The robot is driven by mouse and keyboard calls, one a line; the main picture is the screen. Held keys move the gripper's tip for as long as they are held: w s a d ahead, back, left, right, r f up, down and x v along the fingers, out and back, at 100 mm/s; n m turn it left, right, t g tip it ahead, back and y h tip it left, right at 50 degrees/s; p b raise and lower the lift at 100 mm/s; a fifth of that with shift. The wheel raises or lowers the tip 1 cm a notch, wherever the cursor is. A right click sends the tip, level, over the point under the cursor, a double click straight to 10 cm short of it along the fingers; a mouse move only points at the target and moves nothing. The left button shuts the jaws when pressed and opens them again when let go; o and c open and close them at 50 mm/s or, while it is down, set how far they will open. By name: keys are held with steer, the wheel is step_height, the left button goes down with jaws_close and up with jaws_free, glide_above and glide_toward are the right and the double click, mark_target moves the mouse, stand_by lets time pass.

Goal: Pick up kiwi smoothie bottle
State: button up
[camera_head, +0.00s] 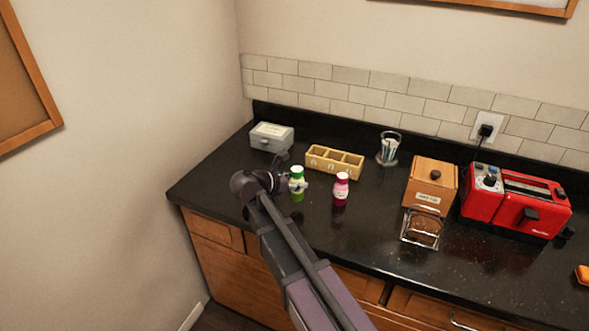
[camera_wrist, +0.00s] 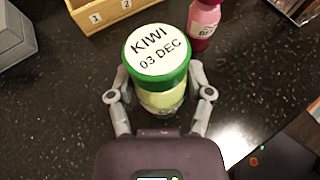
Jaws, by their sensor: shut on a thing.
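The kiwi smoothie bottle (camera_wrist: 157,58) is green with a white lid label reading "KIWI 03 DEC". In the head view the bottle (camera_head: 297,186) is at the left part of the black counter, beside my arm's end. My gripper (camera_wrist: 160,78) has one finger on each side of the bottle, just below its green cap, and is shut on it. In the head view my gripper (camera_head: 293,184) is partly hidden by my own wrist. The bottle looks upright. I cannot tell whether its base touches the counter.
A pink bottle (camera_head: 341,189) stands close to the right of the kiwi bottle. Behind are a numbered wooden box (camera_head: 334,168) and a grey box (camera_head: 271,138).

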steer(key=s, duration=0.8)
steer(key=shift+s+r+p, duration=0.25)
steer(key=shift+r+p, duration=0.1)
steer(key=shift+r, duration=0.05)
steer(key=shift+a, duration=0.1)
steer(key=shift+s, duration=0.1)
